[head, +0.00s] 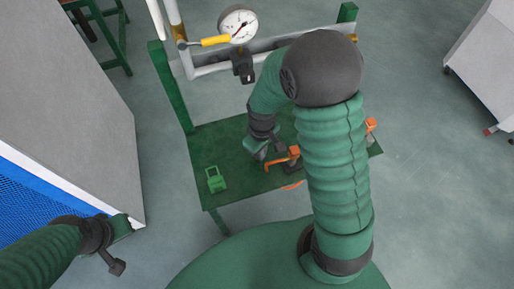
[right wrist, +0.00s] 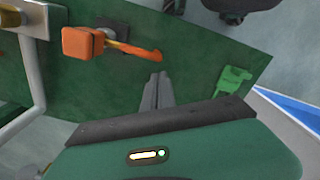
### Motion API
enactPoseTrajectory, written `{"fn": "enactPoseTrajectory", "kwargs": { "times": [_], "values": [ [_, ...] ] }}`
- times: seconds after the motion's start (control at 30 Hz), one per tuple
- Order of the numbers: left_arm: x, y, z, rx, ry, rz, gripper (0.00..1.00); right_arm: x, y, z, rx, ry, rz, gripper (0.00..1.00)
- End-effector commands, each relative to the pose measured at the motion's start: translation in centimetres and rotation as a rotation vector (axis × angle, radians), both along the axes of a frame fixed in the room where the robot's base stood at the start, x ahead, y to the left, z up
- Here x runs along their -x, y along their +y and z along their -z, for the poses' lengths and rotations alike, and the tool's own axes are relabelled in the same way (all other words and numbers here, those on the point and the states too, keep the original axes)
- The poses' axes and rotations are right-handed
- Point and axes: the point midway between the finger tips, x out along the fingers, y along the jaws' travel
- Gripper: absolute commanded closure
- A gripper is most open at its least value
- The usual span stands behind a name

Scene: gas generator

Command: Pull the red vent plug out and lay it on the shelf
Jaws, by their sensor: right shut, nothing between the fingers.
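The green shelf (head: 218,148) is below the gauge, and it fills much of the right wrist view (right wrist: 210,55). An orange-handled fitting (head: 285,160) is on it, with an orange block (right wrist: 78,43) and a thin orange lever in the right wrist view. I cannot make out a distinct red vent plug; my right arm hides part of the shelf. My right gripper (head: 258,152) is over the shelf beside the fitting, its fingers (right wrist: 158,82) together, empty and apart from the lever tip. My left gripper (head: 117,266) is at lower left, away from the shelf; its jaws are unclear.
A green clip-like object (head: 215,180) lies at the shelf's front left, also in the right wrist view (right wrist: 233,84). A gauge (head: 238,24) and yellow-handled valve (head: 214,41) are on pipes behind. Another orange part (head: 370,124) shows right of my arm. Bare shelf lies behind the clip.

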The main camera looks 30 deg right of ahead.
Motion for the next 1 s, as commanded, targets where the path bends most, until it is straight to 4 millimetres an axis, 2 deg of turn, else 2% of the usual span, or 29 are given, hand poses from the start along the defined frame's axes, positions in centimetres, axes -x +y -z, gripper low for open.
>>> {"fn": "enactPoseTrajectory", "kwargs": {
  "times": [1.0],
  "values": [
    [0.0, 0.0, -1.1, 0.000, 0.000, 0.000, 1.00, -4.8, -1.2, -0.1, 0.000, -0.001, 0.000, 1.00]
  ]
}}
